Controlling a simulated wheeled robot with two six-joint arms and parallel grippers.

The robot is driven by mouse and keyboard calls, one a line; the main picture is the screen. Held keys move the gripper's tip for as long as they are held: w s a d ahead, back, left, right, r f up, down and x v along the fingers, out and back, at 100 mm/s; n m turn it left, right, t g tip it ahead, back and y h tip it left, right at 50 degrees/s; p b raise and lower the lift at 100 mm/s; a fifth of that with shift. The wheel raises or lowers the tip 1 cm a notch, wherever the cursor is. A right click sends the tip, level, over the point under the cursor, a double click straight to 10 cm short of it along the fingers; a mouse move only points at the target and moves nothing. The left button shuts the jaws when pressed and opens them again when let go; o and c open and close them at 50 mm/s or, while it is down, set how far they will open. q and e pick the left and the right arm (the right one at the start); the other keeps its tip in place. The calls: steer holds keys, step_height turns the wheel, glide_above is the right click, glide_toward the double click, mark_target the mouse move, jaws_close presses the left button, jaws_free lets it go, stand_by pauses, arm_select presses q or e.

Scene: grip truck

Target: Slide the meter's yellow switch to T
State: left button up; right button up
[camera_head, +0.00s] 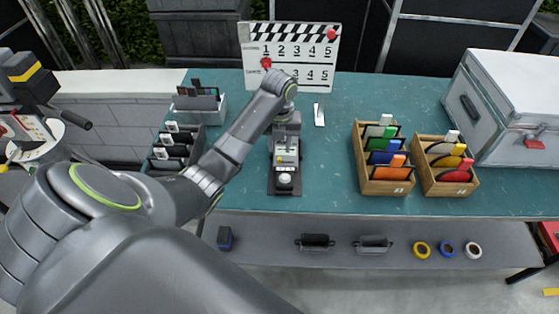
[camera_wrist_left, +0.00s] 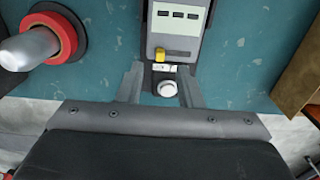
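The grey meter (camera_head: 286,153) lies on a dark base on the teal table, with a white dome (camera_head: 284,181) at its near end. In the left wrist view its yellow switch (camera_wrist_left: 173,56) sits at the left part of a slot, just above a small white label strip (camera_wrist_left: 165,67) whose letters are too small to read. My left gripper (camera_wrist_left: 160,68) is open, its two fingers on either side of the meter's dome end. It seems to hold nothing, and I cannot tell whether it touches the meter. In the head view, the left gripper (camera_head: 287,122) is over the meter's far end. My right gripper is not in view.
A clapperboard (camera_head: 290,55) stands behind the meter. Two wooden boxes (camera_head: 386,188) of colored cards stand to the right, near a silver case (camera_head: 510,105). Dark trays stand to the left. A red-ringed round object (camera_wrist_left: 45,40) is close left in the wrist view.

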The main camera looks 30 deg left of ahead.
mark_target(279, 158)
arm_select(q)
step_height(279, 158, down, 2)
steer(key=shift+f+b, duration=0.25)
steer(key=shift+b, duration=0.45)
steer(key=shift+f+p, duration=0.35)
steer(key=shift+f, duration=0.7)
steer(key=shift+c, duration=0.4)
jaws_close()
